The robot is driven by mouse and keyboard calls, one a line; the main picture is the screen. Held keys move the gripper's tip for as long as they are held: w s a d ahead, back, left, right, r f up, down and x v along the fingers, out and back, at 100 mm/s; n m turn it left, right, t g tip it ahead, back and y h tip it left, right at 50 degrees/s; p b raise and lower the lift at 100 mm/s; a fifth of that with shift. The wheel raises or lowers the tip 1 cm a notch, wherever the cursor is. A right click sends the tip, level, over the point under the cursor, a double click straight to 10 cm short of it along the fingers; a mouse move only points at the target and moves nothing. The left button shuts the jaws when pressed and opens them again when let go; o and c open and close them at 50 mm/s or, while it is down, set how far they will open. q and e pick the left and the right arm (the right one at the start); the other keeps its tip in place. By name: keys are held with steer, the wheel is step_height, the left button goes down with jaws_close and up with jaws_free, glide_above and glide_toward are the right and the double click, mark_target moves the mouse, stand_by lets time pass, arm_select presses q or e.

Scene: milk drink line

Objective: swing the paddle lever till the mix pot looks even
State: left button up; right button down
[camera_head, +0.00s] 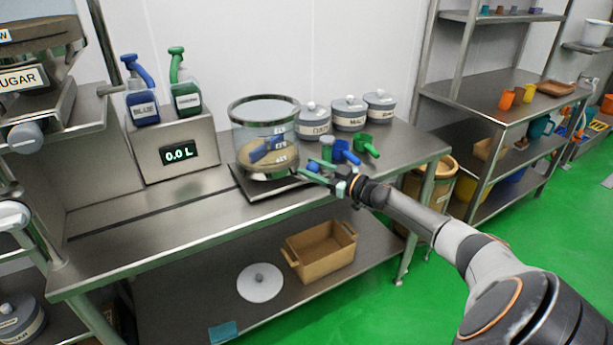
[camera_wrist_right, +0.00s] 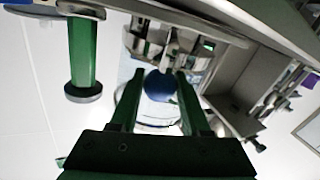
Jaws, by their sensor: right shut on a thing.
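The mix pot (camera_head: 264,112) is a clear cylinder with level marks, standing on a dark plate on the steel bench. A tan mix (camera_head: 262,172) lies in its lower part; I cannot tell how even it is. A blue paddle (camera_head: 264,151) shows inside, tilted. The paddle lever's blue ball knob (camera_head: 313,167) is at the pot's lower right. My right gripper (camera_head: 315,173) is shut on the knob, and the right wrist view shows the blue knob (camera_wrist_right: 160,86) between the green fingers. My left gripper is not in view.
Blue and green scoops (camera_head: 345,152) and several lidded grey tubs (camera_head: 349,113) stand close behind and right of the pot. A display box (camera_head: 178,153) reading 0.0 L stands left, with two pump bottles on top. The bench front left is clear.

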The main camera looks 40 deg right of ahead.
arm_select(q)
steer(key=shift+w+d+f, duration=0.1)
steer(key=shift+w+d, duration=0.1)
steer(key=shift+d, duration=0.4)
arm_select(e)
steer(key=shift+w+d+r, duration=0.1)
steer(key=shift+w+d, duration=0.2)
steer(key=shift+d, duration=0.6)
steer(key=shift+c, duration=1.9)
jaws_free()
steer(key=shift+a, duration=0.1)
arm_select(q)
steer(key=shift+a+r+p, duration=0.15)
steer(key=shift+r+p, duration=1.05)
arm_select(e)
steer(key=s+d, duration=0.2)
steer(key=s, duration=1)
steer(key=shift+s, duration=0.15)
steer(key=shift+d, duration=0.1)
